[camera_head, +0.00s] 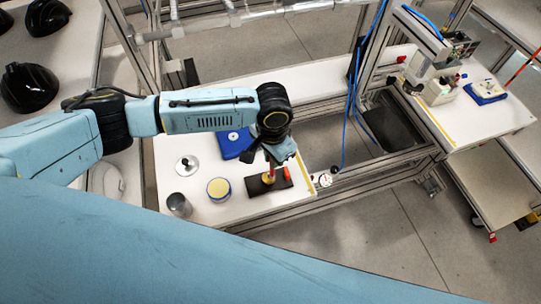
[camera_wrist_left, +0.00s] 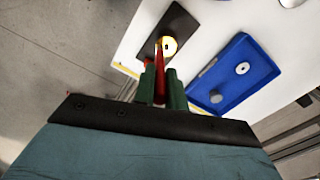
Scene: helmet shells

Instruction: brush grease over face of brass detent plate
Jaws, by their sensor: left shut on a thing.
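In the head view the dark base (camera_head: 256,188) lies near the front right of the white bench. My left gripper (camera_wrist_left: 162,90) has green fingers shut on a slim red brush (camera_wrist_left: 160,68). The brush points at the plate, its tip overlapping the disc's left edge in the wrist view; I cannot tell whether it touches. In the head view my left gripper (camera_head: 271,160) is above the base and partly hides the plate. My right gripper is not in view.
A blue-sided tin with a yellow top (camera_head: 218,188), a metal cup (camera_head: 178,204) and a silver disc (camera_head: 187,165) stand left of the base. A blue tray (camera_wrist_left: 240,72) with small grey parts lies beside it. An orange piece (camera_head: 288,174) is at the base's right end.

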